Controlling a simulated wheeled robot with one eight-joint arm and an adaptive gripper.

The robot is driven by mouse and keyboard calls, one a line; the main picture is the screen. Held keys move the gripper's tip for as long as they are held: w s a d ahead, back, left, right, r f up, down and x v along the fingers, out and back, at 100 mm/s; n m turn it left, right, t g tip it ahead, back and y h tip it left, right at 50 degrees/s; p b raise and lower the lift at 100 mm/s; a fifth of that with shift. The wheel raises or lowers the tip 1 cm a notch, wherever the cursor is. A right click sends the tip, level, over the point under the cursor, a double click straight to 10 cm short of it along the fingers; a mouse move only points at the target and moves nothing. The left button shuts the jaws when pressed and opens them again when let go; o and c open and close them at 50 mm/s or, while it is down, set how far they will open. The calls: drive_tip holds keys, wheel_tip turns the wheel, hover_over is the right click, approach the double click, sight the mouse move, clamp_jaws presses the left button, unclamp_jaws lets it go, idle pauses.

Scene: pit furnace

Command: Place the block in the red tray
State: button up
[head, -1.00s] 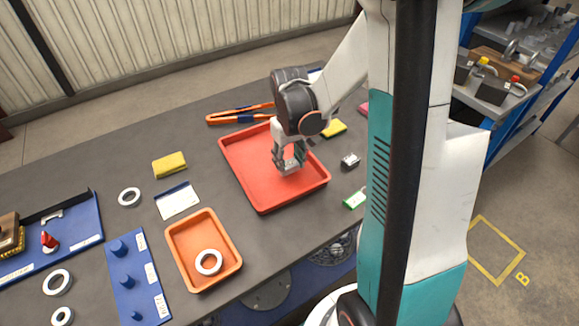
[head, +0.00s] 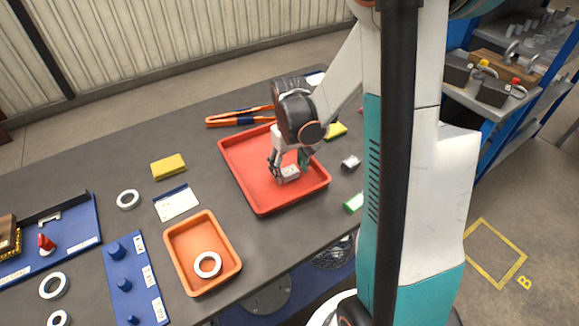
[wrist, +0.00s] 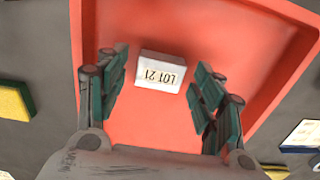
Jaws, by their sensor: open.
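The red tray (head: 255,172) lies on the dark table in the head view; its floor fills much of the wrist view (wrist: 200,28). The block (wrist: 158,72) is light grey-white with a "LOT 21" label and sits on the tray floor, inside the walls. It also shows in the head view (head: 289,173), just below my gripper. My gripper (wrist: 160,88) is open, its two fingers apart on either side of the block with visible gaps. In the head view my gripper (head: 289,168) is low over the tray's right half.
An orange tray (head: 176,242) with a white ring (head: 208,265) stands to the left. A yellow sponge (head: 168,167), orange-handled tool (head: 240,117) and small metal piece (head: 350,162) lie around the red tray. Bare table shows behind the yellow sponge.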

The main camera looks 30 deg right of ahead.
sight(289, 170)
wheel_tip(289, 170, up, 12)
drive_tip(key=p, duration=0.4)
drive_tip(key=shift+r, duration=0.1)
